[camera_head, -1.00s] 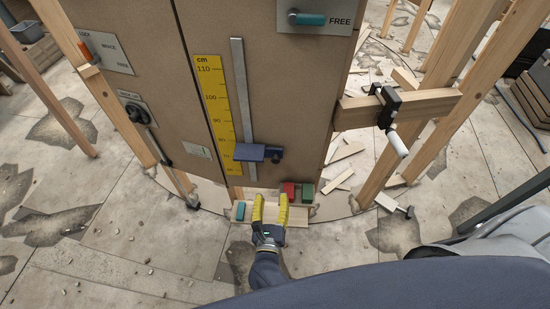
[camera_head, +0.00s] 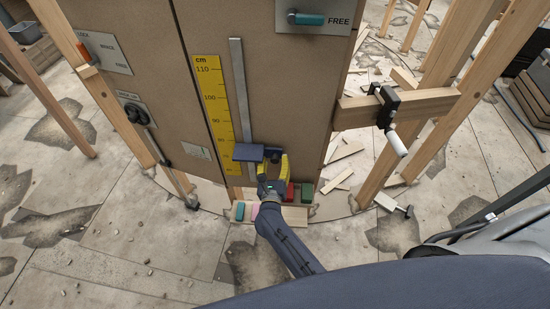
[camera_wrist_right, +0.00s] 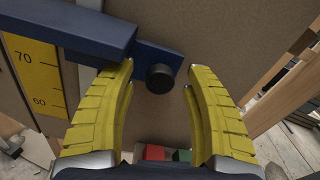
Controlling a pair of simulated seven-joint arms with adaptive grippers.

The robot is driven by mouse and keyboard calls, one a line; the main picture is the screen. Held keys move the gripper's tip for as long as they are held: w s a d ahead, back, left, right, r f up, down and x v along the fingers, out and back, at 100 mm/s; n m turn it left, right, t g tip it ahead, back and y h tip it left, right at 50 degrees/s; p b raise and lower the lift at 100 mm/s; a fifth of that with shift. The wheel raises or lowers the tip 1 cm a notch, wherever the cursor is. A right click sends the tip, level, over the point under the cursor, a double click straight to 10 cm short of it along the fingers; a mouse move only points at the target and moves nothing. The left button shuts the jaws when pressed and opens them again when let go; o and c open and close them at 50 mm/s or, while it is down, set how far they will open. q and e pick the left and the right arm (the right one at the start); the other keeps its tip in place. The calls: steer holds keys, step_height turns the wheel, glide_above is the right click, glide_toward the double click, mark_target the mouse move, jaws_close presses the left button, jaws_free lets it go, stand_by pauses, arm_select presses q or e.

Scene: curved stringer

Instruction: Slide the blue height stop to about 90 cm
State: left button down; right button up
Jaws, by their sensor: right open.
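The blue height stop (camera_head: 250,153) sits low on the grey vertical rail (camera_head: 242,95), right of the yellow cm scale (camera_head: 214,105). In the head view it lies a little above the scale's lowest visible marks, below 90. Contact cannot be told. My left gripper is not in view.
A small shelf (camera_head: 240,215) below holds a teal block (camera_head: 240,211), a red block and a green block (camera_head: 307,193). A wooden beam with a black clamp (camera_head: 388,105) juts out at right. A FREE lever (camera_head: 305,19) is above.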

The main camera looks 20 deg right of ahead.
steer(key=shift+x, duration=0.85)
steer(key=shift+c, duration=0.4)
jaws_close()
steer(key=shift+r, duration=0.1)
